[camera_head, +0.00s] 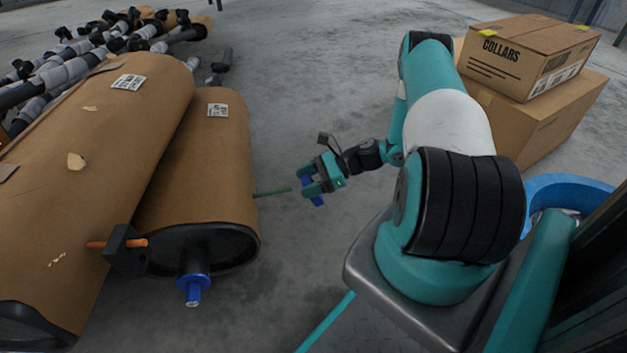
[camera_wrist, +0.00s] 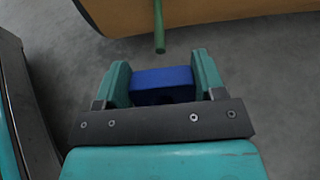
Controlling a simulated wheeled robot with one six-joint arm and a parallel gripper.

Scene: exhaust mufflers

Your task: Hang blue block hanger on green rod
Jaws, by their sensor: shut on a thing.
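The blue block hanger (camera_head: 317,201) is held between the fingers of my gripper (camera_head: 308,186). In the wrist view the blue block (camera_wrist: 162,84) sits between the two teal fingertips (camera_wrist: 163,75). A hole or dark notch shows at its lower edge. The green rod (camera_head: 273,192) sticks out to the right from the side of the smaller brown muffler. Its tip is a short way left of my gripper, apart from it. In the wrist view the green rod (camera_wrist: 159,28) points toward the block, with a small gap seen between them.
The smaller brown muffler (camera_head: 203,170) and a larger one (camera_head: 95,180) lie at left. A black block (camera_head: 125,248) is on an orange rod (camera_head: 96,244). Cardboard boxes (camera_head: 530,55) stand at the back right. Grey floor is clear between the muffler and my arm.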

